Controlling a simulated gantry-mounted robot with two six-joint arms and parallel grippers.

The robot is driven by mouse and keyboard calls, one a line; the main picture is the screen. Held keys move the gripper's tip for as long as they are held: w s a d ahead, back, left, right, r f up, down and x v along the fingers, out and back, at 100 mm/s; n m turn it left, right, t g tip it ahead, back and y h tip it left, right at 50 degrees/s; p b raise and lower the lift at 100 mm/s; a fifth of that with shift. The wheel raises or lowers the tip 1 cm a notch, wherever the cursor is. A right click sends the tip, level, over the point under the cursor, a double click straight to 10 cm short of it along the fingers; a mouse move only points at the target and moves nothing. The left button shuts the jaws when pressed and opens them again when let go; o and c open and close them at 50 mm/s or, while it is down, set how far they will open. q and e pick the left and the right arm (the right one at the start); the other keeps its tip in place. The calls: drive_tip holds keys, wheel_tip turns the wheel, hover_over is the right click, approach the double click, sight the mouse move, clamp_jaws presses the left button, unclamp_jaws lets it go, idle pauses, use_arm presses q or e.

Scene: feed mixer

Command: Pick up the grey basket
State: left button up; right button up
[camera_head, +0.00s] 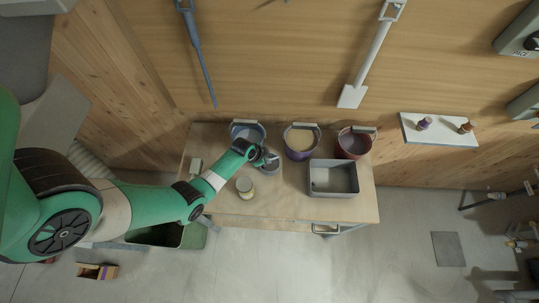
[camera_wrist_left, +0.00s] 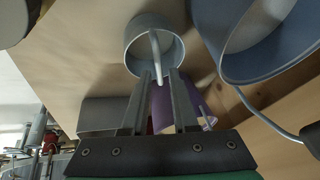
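The grey basket (camera_head: 333,191) is a rectangular open box on the right part of the wooden table. A grey surface at the left of the left wrist view (camera_wrist_left: 100,113) may be its side. My left gripper (camera_head: 268,160) is over the middle of the table, left of the basket and apart from it. In the left wrist view its two fingers (camera_wrist_left: 161,76) are parted, with the thin light handle of a small grey cup (camera_wrist_left: 133,52) reaching between their tips. Gaps show beside the handle. My right gripper is in neither view.
A yellowish-white jar (camera_head: 245,188) stands near the front. A white shelf (camera_head: 440,130) hangs right of the table.

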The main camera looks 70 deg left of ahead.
use_arm(q)
drive_tip(key=b+x, duration=0.2)
drive_tip(key=x, duration=0.2)
drive_tip(key=shift+w+d+f+b, duration=0.1)
drive_tip(key=shift+w+f+b, duration=0.05)
drive_tip(key=shift+b, duration=0.15)
drive_tip(key=shift+w+f, duration=0.2)
drive_tip(key=shift+f, duration=0.1)
clamp_jaws()
idle(0.8)
